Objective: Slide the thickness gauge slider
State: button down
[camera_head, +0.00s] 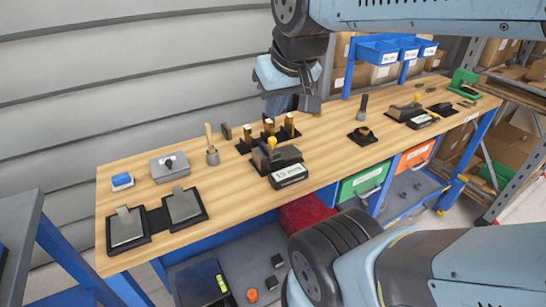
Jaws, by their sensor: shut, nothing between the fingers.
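My gripper (308,103) hangs above the back of the wooden workbench, pointing down, with its dark fingers shut and empty. It is clear of the things on the bench. A black device with a yellow knob and a labelled front block (280,160) stands mid-bench, below and left of my gripper. A similar black device with a yellow knob (405,111) stands farther right. No slider can be made out clearly.
Blue bins (378,51) stand behind. The bench's front middle is clear. My arm covers the lower right.

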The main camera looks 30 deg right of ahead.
aim_at(272, 141)
jog(key=z, duration=0.05)
jog(key=k, duration=0.5)
jog(key=z, duration=1.35)
jog(key=i, duration=0.55)
jog(key=u, duration=1.45)
